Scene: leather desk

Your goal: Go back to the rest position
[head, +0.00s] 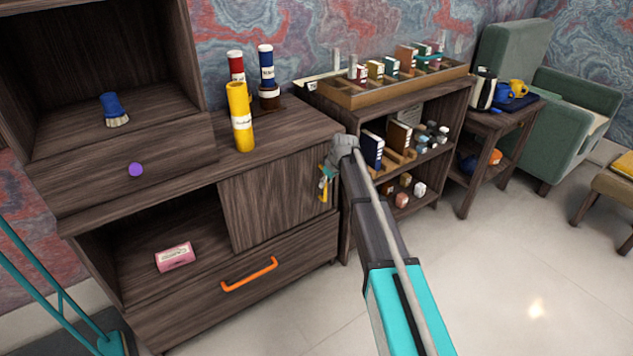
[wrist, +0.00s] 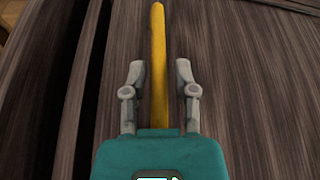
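My gripper (head: 328,174) is at the right end of the wooden cabinet's sliding door (head: 272,205), beside its yellow handle (head: 322,190). In the wrist view my gripper (wrist: 159,72) is open, its two grey fingers apart. The yellow handle (wrist: 158,45) runs upright between them in the picture, with a gap on each side. Neither finger appears to touch it. My arm stretches from the lower right of the head view towards the door.
The cabinet top (head: 190,160) holds a yellow bottle (head: 241,125) and other containers. An orange drawer handle (head: 250,274) sits below the door. A filled shelf (head: 452,105) stands right of the cabinet.

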